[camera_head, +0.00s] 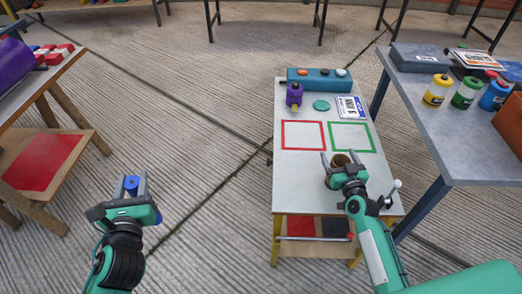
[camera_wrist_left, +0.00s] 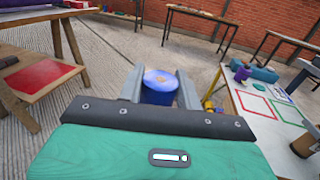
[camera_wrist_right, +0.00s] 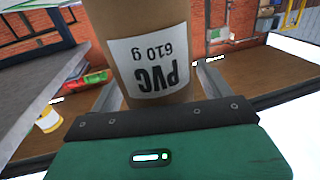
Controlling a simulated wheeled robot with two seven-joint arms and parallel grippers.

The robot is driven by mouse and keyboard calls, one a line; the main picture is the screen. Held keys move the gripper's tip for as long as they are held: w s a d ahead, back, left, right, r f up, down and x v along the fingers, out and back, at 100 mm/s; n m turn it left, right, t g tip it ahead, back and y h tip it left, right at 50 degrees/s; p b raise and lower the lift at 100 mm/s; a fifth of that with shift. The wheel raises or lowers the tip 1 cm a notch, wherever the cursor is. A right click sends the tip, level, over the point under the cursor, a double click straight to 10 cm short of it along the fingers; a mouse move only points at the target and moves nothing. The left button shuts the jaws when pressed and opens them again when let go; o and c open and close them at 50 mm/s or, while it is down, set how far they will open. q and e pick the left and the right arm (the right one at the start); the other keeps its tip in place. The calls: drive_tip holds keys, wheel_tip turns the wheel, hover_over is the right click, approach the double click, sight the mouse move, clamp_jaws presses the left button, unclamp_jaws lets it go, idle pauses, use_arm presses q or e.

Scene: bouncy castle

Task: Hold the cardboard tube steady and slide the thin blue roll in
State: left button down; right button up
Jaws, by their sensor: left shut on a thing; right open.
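My left gripper (camera_head: 130,185) is shut on the blue roll (camera_wrist_left: 160,88) and holds it over the floor, left of the white table. The brown cardboard tube (camera_head: 341,159) is at the near part of the white table, just below the green square outline. My right gripper (camera_head: 338,168) is open with its fingers on either side of the tube. In the right wrist view the tube (camera_wrist_right: 135,20) bears an upside-down white label reading PVC 610 g.
The white table (camera_head: 300,187) also holds a purple bottle (camera_head: 294,94), a teal disc (camera_head: 321,105), a white card (camera_head: 350,108) and a blue box (camera_head: 312,79) at its far end. A grey table (camera_head: 455,145) with several jars is on the right. Floor lies clear between the left bench and white table.

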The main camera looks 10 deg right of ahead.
drive_tip(key=c, duration=1.4)
drive_tip(key=shift+o, duration=0.2)
use_arm(q)
drive_tip(key=w+d+r+m+g+h, duration=0.1)
drive_tip(key=w+d+r+m+h, duration=0.15)
drive_tip(key=d, duration=0.65)
drive_tip(key=w+d+r+m+g+h, duration=0.15)
drive_tip(key=w+d+h, duration=0.25)
drive_tip(key=d, duration=0.4)
drive_tip(key=w+d+r+m+g+h, duration=0.1)
drive_tip(key=w+d+m+h, duration=0.25)
drive_tip(key=d, duration=0.55)
drive_tip(key=d+r+m+g+h, duration=0.2)
drive_tip(key=d+m+g+h, duration=0.15)
drive_tip(key=d, duration=0.65)
drive_tip(key=s+d+r+m+g+h, duration=0.15)
drive_tip(key=d+g, duration=0.25)
drive_tip(key=d, duration=0.7)
drive_tip(key=d+r+m+g+h, duration=0.2)
drive_tip(key=d+m+g+h, duration=0.15)
drive_tip(key=d, duration=0.65)
wheel_tip(320, 180, down, 18)
drive_tip(key=shift+d+f+g+y, duration=0.2)
drive_tip(key=shift+g+y, duration=0.15)
